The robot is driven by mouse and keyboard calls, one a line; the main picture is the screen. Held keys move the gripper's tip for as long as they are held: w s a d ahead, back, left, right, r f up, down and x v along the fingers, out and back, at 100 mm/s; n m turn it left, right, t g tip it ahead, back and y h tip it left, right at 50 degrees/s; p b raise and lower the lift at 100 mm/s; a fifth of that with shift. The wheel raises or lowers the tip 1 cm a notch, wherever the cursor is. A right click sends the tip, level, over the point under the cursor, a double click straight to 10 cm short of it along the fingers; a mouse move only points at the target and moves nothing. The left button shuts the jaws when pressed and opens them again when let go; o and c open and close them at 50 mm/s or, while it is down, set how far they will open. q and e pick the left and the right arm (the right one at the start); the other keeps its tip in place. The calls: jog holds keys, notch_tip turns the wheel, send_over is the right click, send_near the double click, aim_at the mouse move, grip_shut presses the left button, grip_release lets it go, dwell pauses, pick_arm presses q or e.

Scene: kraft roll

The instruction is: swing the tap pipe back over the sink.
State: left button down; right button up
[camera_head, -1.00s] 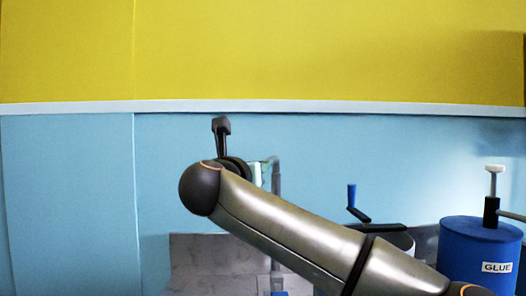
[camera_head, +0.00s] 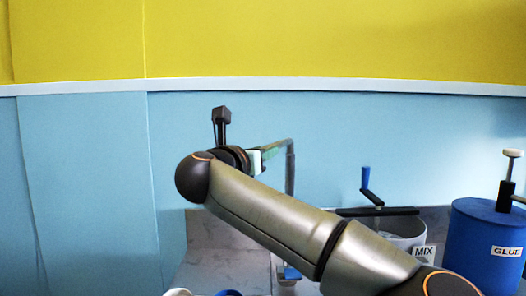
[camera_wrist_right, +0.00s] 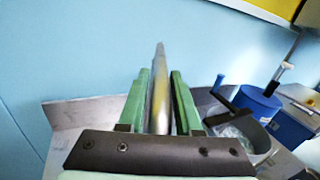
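The tap pipe is a grey metal tube. Its upright part (camera_head: 290,185) stands behind my right forearm in the head view, and its top arm slants down left to my right gripper. My right gripper (camera_head: 262,157) is at that top arm, with pale green fingers. In the right wrist view the pipe (camera_wrist_right: 160,95) runs lengthwise between the two green fingers. Whether the fingers press on it is unclear. The sink (camera_head: 225,258) is a grey basin surface, partly hidden by my right arm. My left gripper is not in view.
A grey pot labelled MIX (camera_head: 405,230) with a blue crank handle (camera_head: 366,178) stands right of the pipe. A blue drum labelled GLUE (camera_head: 485,240) with a pump is at the far right. A blue wall (camera_head: 80,180) is close behind.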

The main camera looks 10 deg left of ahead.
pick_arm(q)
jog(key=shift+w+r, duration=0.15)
pick_arm(e)
jog(key=o, duration=0.3)
jog(key=shift+s+a+b, duration=0.15)
jog(key=shift+s+b, duration=0.2)
jog(key=shift+s, duration=0.1)
pick_arm(q)
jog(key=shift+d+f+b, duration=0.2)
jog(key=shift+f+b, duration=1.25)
jog(key=shift+b, duration=0.4)
pick_arm(e)
jog(key=v, duration=1.1)
jog(key=shift+s, duration=0.3)
jog(key=shift+a+r, duration=0.1)
